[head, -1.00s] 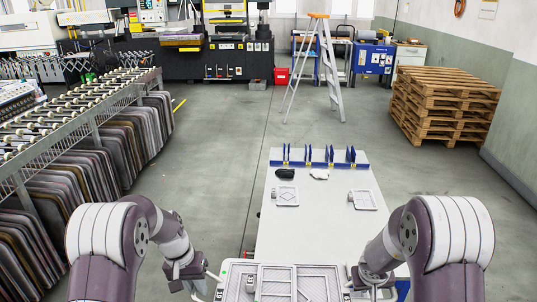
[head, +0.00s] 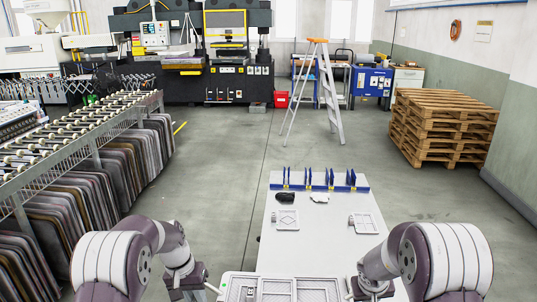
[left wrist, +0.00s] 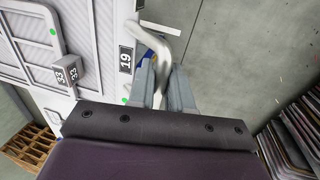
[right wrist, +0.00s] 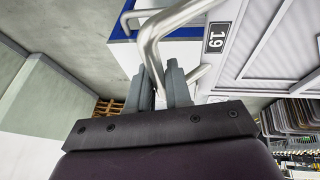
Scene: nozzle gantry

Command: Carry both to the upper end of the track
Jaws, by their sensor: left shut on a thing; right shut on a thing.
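A pale grey tray (head: 224,281) with several recessed panels lies at the bottom middle of the head view, over the near end of the white table (head: 320,255). Its near part is cut off. In the left wrist view my left gripper (left wrist: 163,70) is shut on a bent pale handle (left wrist: 152,38) at the tray's side, beside a "19" label. In the right wrist view my right gripper (right wrist: 160,75) is shut on a bent metal handle (right wrist: 165,22), also beside a "19" label. I cannot tell whether the tray touches the table. No track is clearly recognisable.
On the table are two square plates (head: 286,220) (head: 363,223), a black piece (head: 285,197), a white piece (head: 319,198) and a blue rack (head: 320,184) at the far edge. A roller conveyor (head: 60,145) runs at left. A stepladder (head: 325,90) and pallets (head: 442,125) stand beyond.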

